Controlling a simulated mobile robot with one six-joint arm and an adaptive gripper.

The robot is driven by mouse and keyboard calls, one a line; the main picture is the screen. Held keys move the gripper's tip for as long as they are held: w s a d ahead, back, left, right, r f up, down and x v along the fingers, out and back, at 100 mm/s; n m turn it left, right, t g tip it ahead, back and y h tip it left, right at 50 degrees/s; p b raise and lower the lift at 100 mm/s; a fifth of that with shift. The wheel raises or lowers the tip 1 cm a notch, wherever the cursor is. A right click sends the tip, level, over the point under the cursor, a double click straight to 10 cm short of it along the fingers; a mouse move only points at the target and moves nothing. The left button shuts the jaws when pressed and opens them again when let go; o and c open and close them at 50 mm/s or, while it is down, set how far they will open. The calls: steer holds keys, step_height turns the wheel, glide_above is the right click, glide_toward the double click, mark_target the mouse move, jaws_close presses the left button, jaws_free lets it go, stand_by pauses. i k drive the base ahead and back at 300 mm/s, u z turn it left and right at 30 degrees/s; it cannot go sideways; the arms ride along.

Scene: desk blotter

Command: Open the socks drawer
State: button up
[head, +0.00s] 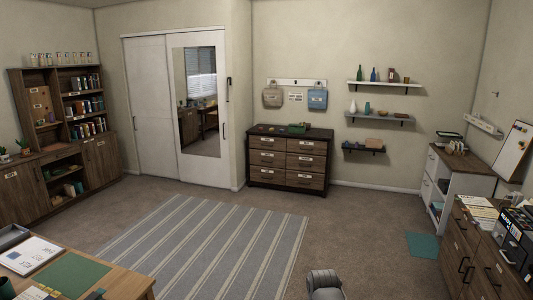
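A dark wood dresser (289,160) stands against the back wall, right of the mirrored closet. It has two columns of three drawers, and all look shut. Small pale labels and handles show on the drawer fronts, but they are too small to read, so I cannot tell which drawer is the socks drawer. A rounded grey part at the bottom edge, right of centre, may be a link of my arm. My gripper itself cannot be seen.
A striped rug (215,245) covers the middle floor, with clear carpet before the dresser. A desk (130,277) fills the front left. Cabinets (460,240) line the right side, with a teal mat (422,245) beside them. A bookcase (60,115) stands left.

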mark_target(257, 141)
steer(key=z, duration=0.1)
steer(key=i, duration=3.75)
steer(key=u, duration=0.25)
steer(key=i, duration=2.55)
steer(key=u, duration=0.15)
